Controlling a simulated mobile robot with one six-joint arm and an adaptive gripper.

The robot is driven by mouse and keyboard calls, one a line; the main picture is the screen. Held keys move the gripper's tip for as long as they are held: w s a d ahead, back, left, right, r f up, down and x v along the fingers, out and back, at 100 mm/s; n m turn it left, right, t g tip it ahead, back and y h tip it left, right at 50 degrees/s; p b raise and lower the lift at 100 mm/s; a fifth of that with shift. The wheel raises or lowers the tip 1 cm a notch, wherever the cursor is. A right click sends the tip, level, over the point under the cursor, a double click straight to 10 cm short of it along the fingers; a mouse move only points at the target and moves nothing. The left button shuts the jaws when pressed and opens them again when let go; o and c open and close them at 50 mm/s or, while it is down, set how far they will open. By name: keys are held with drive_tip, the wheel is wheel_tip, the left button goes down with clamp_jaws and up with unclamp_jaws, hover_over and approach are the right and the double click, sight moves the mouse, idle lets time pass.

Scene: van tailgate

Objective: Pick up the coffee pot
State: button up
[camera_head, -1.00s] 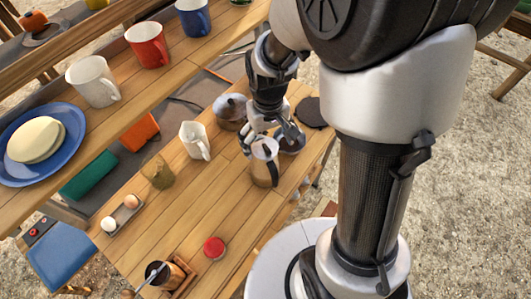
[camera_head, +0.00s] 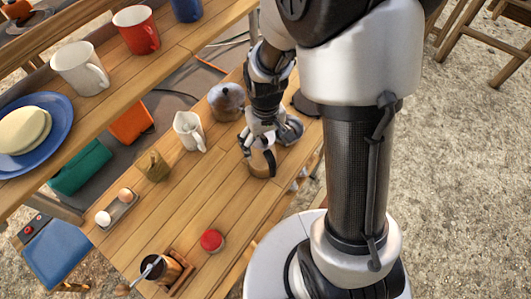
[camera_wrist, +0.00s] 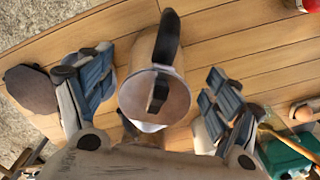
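The coffee pot (camera_head: 264,163) stands upright on the lower wooden table, near its right edge. In the head view my gripper (camera_head: 261,146) is over it and hides much of its upper part. The wrist view shows the pot (camera_wrist: 154,97) from above, with a brownish metallic lid, a black lid knob and a black handle pointing up in the picture. My gripper (camera_wrist: 158,92) is open, with one blue-grey padded finger on each side of the pot. Gaps show between both pads and the pot.
A grey lidded pot (camera_head: 227,101) and a white jug (camera_head: 188,131) stand left of the coffee pot. A dark round disc (camera_head: 307,103) lies behind it. The upper shelf holds mugs and a blue plate (camera_head: 63,127).

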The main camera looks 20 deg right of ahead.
drive_tip(key=shift+r, duration=0.1)
drive_tip(key=c, duration=1.8)
